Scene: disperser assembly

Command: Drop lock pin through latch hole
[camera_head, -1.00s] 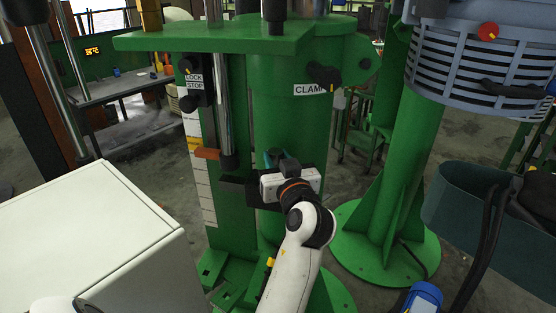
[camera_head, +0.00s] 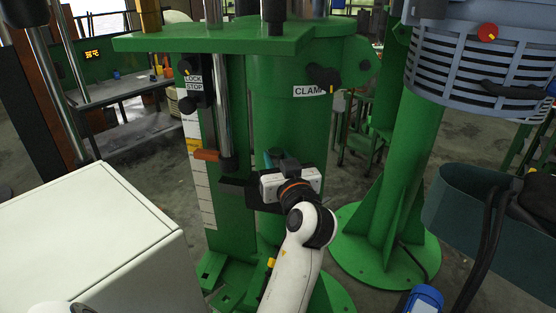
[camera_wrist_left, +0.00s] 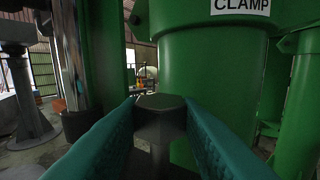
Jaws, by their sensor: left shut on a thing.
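My left gripper (camera_head: 272,158) is beside the green column of the machine, below the CLAMP label (camera_head: 309,90). In the left wrist view its teal fingers (camera_wrist_left: 160,118) are shut on a dark grey piece with a faceted head, which looks like the lock pin (camera_wrist_left: 160,102). The pin's lower end is hidden between the fingers. My right gripper is not in view.
A green plate (camera_head: 215,40) overhangs the work area. The LOCK STOP box (camera_head: 194,82) and an orange pointer (camera_head: 206,155) sit left of the rod. A white cabinet (camera_head: 95,225) fills the lower left. A blue-grey slatted housing (camera_head: 480,70) stands at right.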

